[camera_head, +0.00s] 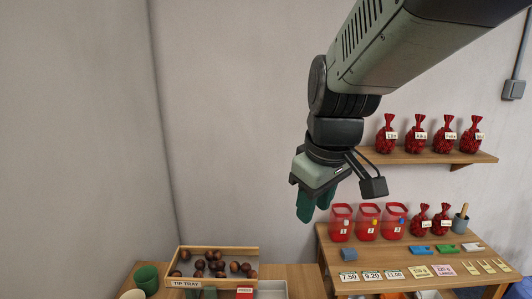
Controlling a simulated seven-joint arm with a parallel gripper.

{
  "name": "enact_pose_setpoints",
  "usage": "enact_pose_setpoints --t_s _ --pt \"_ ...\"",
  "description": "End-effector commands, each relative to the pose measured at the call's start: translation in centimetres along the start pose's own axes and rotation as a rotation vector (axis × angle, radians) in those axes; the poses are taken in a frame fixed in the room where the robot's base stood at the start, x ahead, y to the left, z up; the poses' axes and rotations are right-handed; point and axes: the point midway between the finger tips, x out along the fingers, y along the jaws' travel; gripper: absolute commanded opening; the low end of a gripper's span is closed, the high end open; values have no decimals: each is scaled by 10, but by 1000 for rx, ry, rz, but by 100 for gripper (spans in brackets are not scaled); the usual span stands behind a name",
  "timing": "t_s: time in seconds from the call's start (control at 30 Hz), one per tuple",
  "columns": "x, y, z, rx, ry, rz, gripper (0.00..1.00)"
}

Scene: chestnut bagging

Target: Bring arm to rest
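My gripper (315,207) hangs in the air in front of the bare wall, right of the picture's middle, its green fingers pointing down. It is high above the counter and touches nothing. I see no object in its fingers. The fingers overlap from this angle, so I cannot tell the gap between them. My arm comes in from the upper right and bends down at the wrist.
Red containers (341,222) and price cards (348,277) stand on the right table. Red bags (387,134) line a shelf (422,156) behind the arm.

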Motion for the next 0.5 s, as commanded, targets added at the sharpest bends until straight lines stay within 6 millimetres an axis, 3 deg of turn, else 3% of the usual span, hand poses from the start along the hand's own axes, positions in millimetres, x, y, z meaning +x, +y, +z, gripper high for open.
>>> enact_pose_setpoints --t_s 0.03,0.2,0.4,0.5 --pt "-19 -9 15 67 20 29 37" --pt "-58 -35 65 317 83 86 37" --pt "-76 -59 109 539 154 105 37" --pt "-78 -65 120 597 173 105 37"
